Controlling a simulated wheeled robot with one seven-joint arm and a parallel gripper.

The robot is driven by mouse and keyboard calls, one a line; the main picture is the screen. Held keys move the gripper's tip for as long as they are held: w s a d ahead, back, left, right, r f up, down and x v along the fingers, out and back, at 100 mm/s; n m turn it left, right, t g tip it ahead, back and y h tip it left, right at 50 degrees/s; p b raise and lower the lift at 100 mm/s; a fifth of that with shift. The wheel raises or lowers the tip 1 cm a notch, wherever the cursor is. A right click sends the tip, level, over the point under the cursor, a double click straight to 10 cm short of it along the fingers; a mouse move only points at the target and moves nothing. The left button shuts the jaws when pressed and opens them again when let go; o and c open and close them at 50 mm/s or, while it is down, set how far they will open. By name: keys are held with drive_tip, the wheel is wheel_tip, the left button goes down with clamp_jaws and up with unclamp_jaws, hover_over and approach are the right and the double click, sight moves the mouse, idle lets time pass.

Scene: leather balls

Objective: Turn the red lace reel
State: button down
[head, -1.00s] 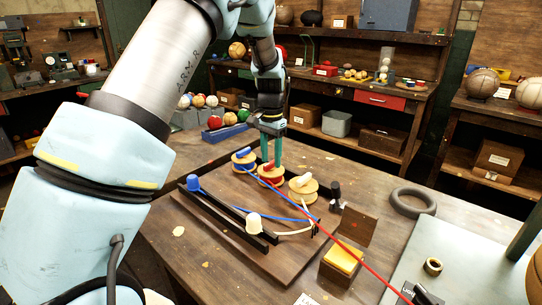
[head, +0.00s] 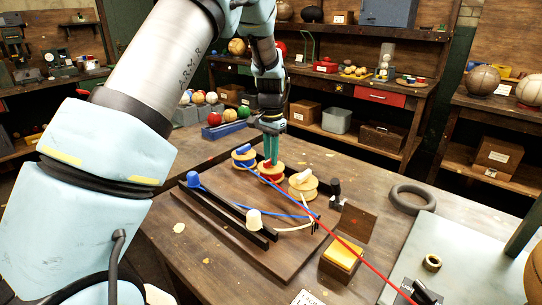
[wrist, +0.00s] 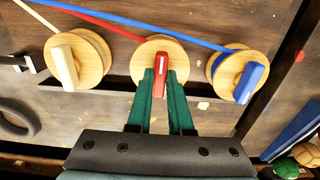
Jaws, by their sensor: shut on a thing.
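The red lace reel (head: 271,177) is a pale wooden spool with a red handle, standing between two similar reels on a dark wooden board (head: 225,222). In the wrist view its red handle (wrist: 158,66) points along my fingers. My gripper (head: 270,160) reaches down from above with its green fingers on either side of that handle, shut on it. The fingers also show in the wrist view (wrist: 161,78). The red lace (head: 365,268) runs to the front right. The fingers partly cover the handle and the reel.
A blue-handled reel (head: 243,156) and a white-handled reel (head: 303,185) stand close on either side. A yellow-topped box (head: 342,256) and a grey ring (head: 412,198) lie to the right.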

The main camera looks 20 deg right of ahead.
drive_tip(key=shift+m, duration=0.3)
drive_tip(key=m+b, duration=0.1)
drive_tip(key=m, duration=0.2)
drive_tip(key=shift+w, duration=0.1)
drive_tip(key=shift+m, duration=2.2)
drive_tip(key=c, duration=0.8)
unclamp_jaws()
wheel_tip(320, 180, up, 11)
drive_tip(key=b, duration=0.2)
drive_tip(key=shift+b, duration=0.4)
